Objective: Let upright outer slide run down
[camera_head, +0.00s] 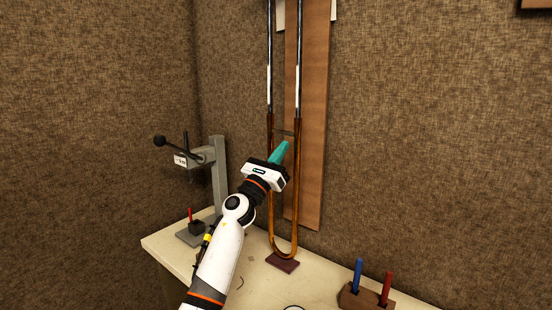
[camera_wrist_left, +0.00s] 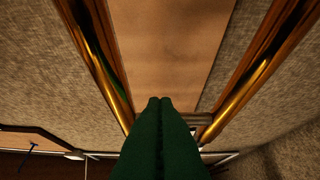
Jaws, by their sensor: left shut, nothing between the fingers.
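The brass outer slide (camera_head: 297,190) stands upright on two chrome inner tubes (camera_head: 269,70), its curved bow at the bottom. The bow is at or just above a dark red pad (camera_head: 283,262) on the bench; I cannot tell if they touch. My left gripper (camera_head: 281,151), with teal fingers, is shut and empty in front of the slide, a little below its cross brace (camera_head: 285,132). In the left wrist view the shut fingertips (camera_wrist_left: 160,101) lie between the two brass tubes (camera_wrist_left: 95,50). I cannot tell whether they touch the slide. My right gripper is not in view.
A tall wooden board (camera_head: 310,120) stands behind the slide against the fabric wall. A grey press stand (camera_head: 217,170) with a black-knobbed lever is at the left of the bench (camera_head: 240,275). A wooden block (camera_head: 365,297) holds a blue and a red stick at the front right.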

